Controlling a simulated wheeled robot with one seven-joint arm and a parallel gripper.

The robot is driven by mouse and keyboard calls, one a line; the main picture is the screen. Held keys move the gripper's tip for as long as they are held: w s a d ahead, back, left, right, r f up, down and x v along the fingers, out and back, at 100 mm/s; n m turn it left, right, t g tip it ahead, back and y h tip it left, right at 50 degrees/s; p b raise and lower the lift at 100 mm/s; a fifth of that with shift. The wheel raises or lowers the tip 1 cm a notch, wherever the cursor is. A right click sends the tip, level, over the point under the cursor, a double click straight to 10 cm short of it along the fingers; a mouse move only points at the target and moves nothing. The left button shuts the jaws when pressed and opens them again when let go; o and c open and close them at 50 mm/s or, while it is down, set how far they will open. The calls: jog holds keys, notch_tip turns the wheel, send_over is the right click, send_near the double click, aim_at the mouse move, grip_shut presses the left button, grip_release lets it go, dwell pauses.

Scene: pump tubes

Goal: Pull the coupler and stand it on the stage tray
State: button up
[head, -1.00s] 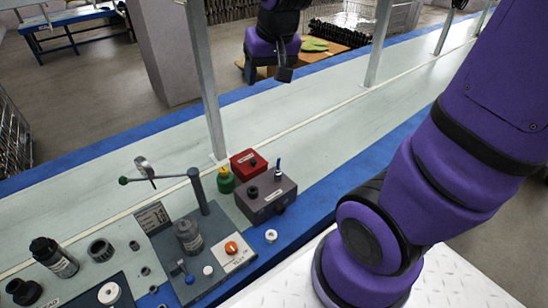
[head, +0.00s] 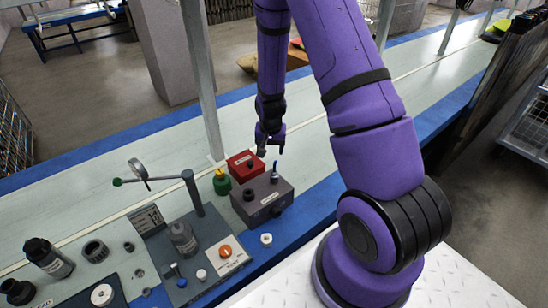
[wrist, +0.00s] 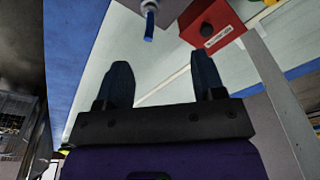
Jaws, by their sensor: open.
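A dark grey box (head: 268,201) on the bench carries a slim upright piece with a blue tip (head: 275,166) and a black round knob. The blue-tipped piece also shows at the top of the wrist view (wrist: 150,25). I take this piece as the likely coupler, but no label confirms it. My gripper (head: 271,150) is open and empty, pointing down above and behind the grey box, near the red box (head: 243,165). In the wrist view my gripper's fingers (wrist: 162,78) are apart with nothing between them. I cannot tell for sure which plate is the stage tray; a dark plate (head: 72,301) lies at lower left.
A blue-grey plate (head: 190,265) carries a grey cylinder (head: 182,238), a post with a side rod and an orange-knob panel (head: 226,251). Black bottles and rings crowd the left. The belt behind is clear.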

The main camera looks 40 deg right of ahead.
send_near(274, 174)
jog(key=shift+w+f, duration=0.15)
jog(key=shift+f, duration=0.2)
jog(key=f, duration=0.7)
jog(key=w+d+f, duration=0.1)
jog(key=f, duration=0.2)
jog(key=shift+f, duration=0.15)
grip_shut()
jog(key=shift+r, duration=0.75)
dwell(0.6)
jog(key=shift+r, duration=1.9)
